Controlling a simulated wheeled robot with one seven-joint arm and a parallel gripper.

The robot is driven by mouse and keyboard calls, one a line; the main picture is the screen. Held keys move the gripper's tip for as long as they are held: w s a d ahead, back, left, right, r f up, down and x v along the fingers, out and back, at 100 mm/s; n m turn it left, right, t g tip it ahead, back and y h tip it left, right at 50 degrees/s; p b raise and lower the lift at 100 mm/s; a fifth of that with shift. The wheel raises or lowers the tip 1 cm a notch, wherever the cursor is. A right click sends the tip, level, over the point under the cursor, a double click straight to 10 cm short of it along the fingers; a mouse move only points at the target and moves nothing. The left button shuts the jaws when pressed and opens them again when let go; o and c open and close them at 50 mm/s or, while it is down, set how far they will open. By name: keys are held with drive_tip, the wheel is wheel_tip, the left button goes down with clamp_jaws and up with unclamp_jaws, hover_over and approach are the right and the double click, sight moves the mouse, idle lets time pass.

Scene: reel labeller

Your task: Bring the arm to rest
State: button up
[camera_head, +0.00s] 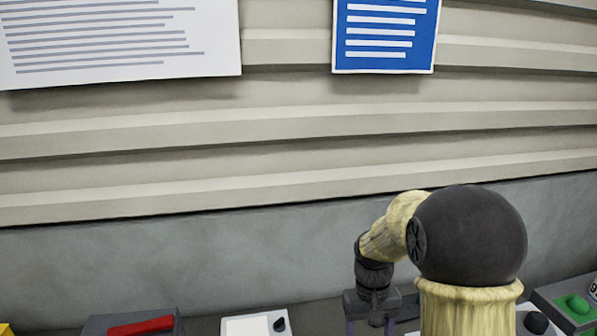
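My arm rises at the lower right of the head view, with pale yellow links and dark joints, bent over to the left. My gripper (369,327) hangs from it, pointing down, low in the picture. Its two purplish fingers stand apart, and I see nothing between their visible parts. The fingertips are cut off by the bottom edge, so what lies under them is hidden.
A dark box with a red bar (140,325) and a white panel (250,326) with a black knob stand left of the gripper. A green button (577,303) sits at the far right. Behind is a ribbed wall (150,175) with a blue sign (386,35).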

drive_tip(key=s+m+t, duration=0.1)
drive_tip(key=s+t, duration=0.3)
drive_tip(key=s, duration=0.6)
drive_tip(key=shift+r, duration=0.35)
drive_tip(key=shift+s, duration=0.1)
idle(0.4)
